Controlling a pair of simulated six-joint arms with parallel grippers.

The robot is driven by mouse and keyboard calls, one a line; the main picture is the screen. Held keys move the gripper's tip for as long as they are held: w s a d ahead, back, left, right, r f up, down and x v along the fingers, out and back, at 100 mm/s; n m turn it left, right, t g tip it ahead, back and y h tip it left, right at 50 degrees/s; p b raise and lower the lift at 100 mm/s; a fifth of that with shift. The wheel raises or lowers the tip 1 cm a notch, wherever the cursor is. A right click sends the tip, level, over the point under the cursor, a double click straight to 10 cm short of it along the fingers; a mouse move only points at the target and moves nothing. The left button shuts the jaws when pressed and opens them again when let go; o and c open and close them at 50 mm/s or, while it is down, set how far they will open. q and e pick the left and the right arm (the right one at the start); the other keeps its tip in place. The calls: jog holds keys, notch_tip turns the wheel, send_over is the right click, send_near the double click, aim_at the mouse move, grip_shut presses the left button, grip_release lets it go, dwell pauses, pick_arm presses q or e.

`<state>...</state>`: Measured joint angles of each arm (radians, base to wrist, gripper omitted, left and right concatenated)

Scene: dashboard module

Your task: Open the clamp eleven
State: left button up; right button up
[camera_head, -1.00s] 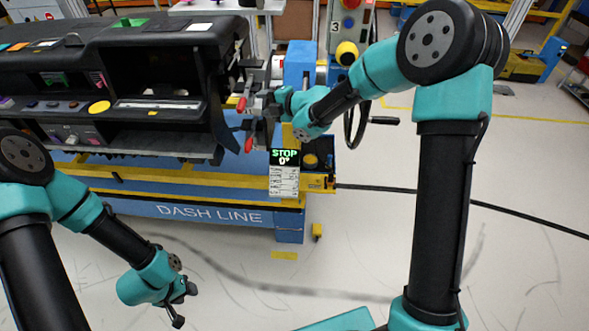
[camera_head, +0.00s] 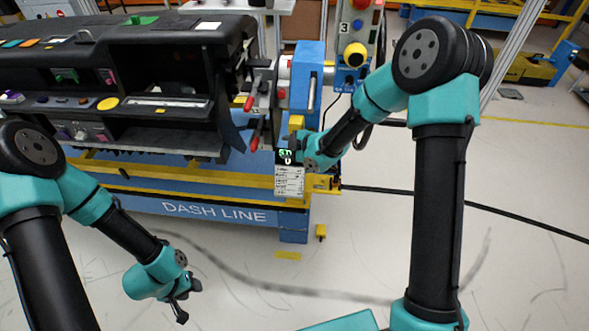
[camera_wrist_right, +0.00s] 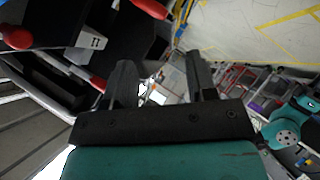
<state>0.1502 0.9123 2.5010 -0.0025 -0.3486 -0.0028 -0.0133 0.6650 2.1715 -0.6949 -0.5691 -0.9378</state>
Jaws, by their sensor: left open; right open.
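Two clamp levers with red grips, an upper one (camera_head: 252,98) and a lower one (camera_head: 256,135), sit at the right end of the black dashboard (camera_head: 150,75). I cannot tell from the head view which is clamp eleven. My right gripper (camera_head: 288,146) is below and right of these levers, apart from them, partly hidden by its own wrist. In the right wrist view its fingers (camera_wrist_right: 162,78) are spread with nothing between them. Red grips (camera_wrist_right: 15,38) and a pale label with unclear marks (camera_wrist_right: 92,38) show to their left. My left gripper (camera_head: 184,302) hangs open and empty above the floor.
The blue DASH LINE frame (camera_head: 170,203) runs below the dashboard. Floor at the front is clear.

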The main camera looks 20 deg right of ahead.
jog(key=s+d+f+m+g+h, duration=0.1)
jog(key=s+f+m, duration=0.3)
jog(key=f, duration=0.2)
jog(key=shift+d+f, duration=0.2)
jog(key=shift+f, duration=0.05)
jog(key=s+d+f+m+g+h, duration=0.1)
jog(key=s+f+m+g, duration=0.1)
jog(key=s+f+m, duration=0.3)
jog(key=s+d+f+m+g+h, duration=0.1)
jog(key=s+f+m, duration=0.4)
jog(key=s, duration=0.7)
jog(key=s+d+f+m+g, duration=0.2)
jog(key=s+f+m+g, duration=0.2)
jog(key=s, duration=0.4)
jog(key=shift+s+d+f+m+h, duration=0.15)
jog(key=shift+d+f+m+h, duration=0.25)
jog(key=shift+f+m, duration=0.45)
jog(key=shift+c, duration=0.5)
